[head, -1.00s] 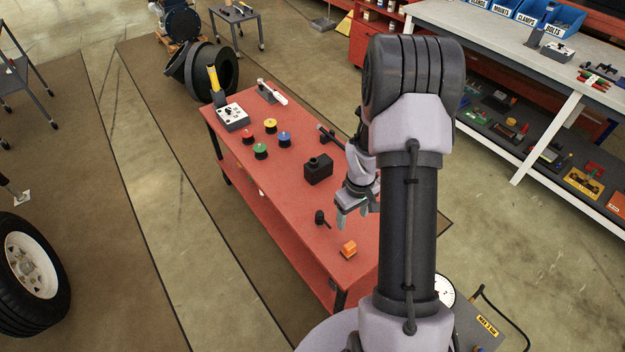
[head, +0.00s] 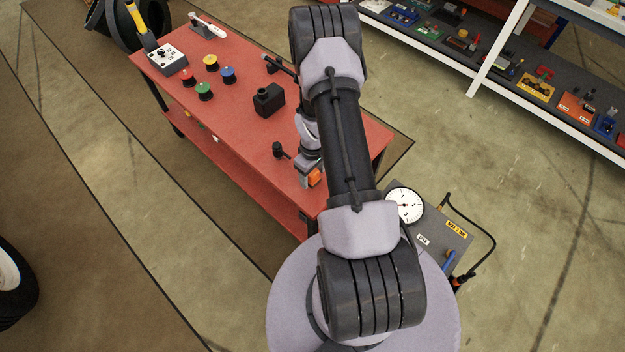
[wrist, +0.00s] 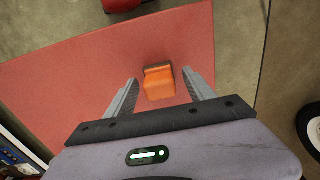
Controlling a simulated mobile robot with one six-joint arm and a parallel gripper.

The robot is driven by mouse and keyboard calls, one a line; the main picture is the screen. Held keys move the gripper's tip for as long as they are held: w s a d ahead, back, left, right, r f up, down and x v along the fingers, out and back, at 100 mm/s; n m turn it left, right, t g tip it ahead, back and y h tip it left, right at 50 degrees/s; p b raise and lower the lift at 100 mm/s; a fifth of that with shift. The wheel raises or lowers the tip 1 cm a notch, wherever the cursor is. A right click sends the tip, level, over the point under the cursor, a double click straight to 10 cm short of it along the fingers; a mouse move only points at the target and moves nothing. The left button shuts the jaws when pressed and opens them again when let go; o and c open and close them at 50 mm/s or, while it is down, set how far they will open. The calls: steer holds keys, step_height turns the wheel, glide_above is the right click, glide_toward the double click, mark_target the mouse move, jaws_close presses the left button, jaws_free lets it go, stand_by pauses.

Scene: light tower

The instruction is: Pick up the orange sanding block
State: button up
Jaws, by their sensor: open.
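The orange sanding block (head: 314,178) sits on the red table (head: 240,120) near its front end, partly hidden by my gripper in the head view. In the wrist view the block (wrist: 158,82) lies on the red tabletop, between and slightly beyond the fingertips. My gripper (wrist: 161,88) is open, with one finger on each side of the block and a gap to each. I cannot tell how high the fingertips are above the table.
A black box-shaped part (head: 268,100) and several coloured buttons (head: 204,90) stand farther back. A gauge (head: 405,205) is at the right, beyond the table.

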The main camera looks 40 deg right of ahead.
steer(key=shift+f, duration=0.15)
jaws_close()
steer(key=shift+r+p, duration=0.45)
steer(key=shift+r, duration=0.15)
step_height(320, 180, up, 2)
steer(key=shift+w+r+p, duration=0.1)
steer(key=shift+r+p, duration=0.15)
steer(key=shift+p, duration=0.4)
steer(key=s+a+r+p, duration=0.1)
steer(key=s+a+p, duration=0.2)
steer(key=s+a, duration=0.6)
steer(key=a, duration=0.4)
steer(key=shift+r, duration=0.2)
steer(key=shift+s, duration=0.1)
